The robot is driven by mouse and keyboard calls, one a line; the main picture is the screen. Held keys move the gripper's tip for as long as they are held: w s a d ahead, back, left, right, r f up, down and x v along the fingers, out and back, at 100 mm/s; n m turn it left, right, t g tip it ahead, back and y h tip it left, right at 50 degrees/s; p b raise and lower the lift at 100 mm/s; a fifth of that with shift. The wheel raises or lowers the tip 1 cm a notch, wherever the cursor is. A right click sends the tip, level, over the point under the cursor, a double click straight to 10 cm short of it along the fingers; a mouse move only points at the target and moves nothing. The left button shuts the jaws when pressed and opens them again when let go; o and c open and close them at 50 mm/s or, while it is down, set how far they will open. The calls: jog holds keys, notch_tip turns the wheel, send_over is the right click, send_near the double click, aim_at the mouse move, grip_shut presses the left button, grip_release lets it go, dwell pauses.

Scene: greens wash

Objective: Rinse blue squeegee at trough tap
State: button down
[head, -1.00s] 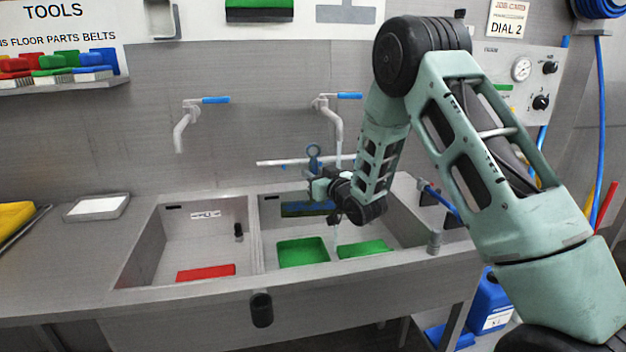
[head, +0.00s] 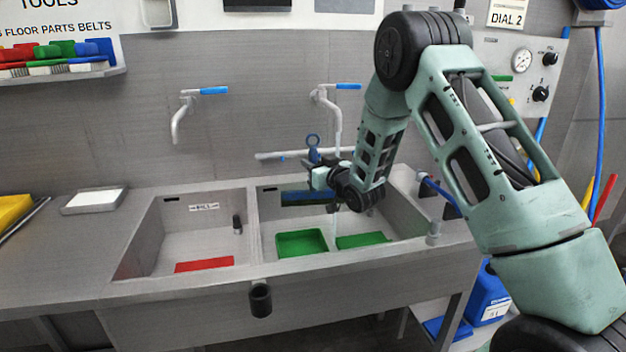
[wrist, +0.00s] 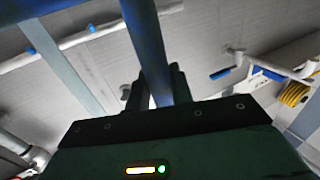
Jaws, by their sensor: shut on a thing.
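My gripper (head: 322,178) is over the right basin of the trough (head: 360,255), shut on the blue squeegee. The squeegee's handle (head: 313,154) stands up from the jaws with a ring at its top. In the wrist view the blue handle (wrist: 148,40) runs between my fingers. A wide blue piece (head: 305,197), seemingly the squeegee's head, shows below my gripper; part is hidden. The right tap (head: 337,118), with a blue lever (head: 348,86), comes down just right of the handle. A thin pale stream (head: 335,218) shows below my gripper.
Two green pieces (head: 301,243) lie in the right basin and a red piece (head: 204,264) in the left basin. A second tap (head: 178,122) is over the left basin. A white rail (head: 275,156) runs behind my gripper. A tray (head: 94,200) sits on the left counter.

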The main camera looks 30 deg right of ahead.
jog(key=shift+d, duration=0.15)
jog(key=shift+s+d, duration=0.3)
jog(key=shift+a+b, duration=0.1)
jog(key=shift+b, duration=0.2)
jog(key=shift+w+a, duration=0.35)
jog(key=shift+a, duration=0.05)
jog(key=shift+d+b, duration=0.1)
jog(key=shift+b, duration=0.25)
jog(key=shift+s+d, duration=0.35)
jog(key=shift+d, duration=0.05)
jog(key=s+a+b, duration=0.2)
jog(key=s+a, duration=0.2)
jog(key=s, duration=0.2)
jog(key=shift+s+a+b, duration=0.2)
jog(key=shift+s+b, duration=0.15)
dwell(0.3)
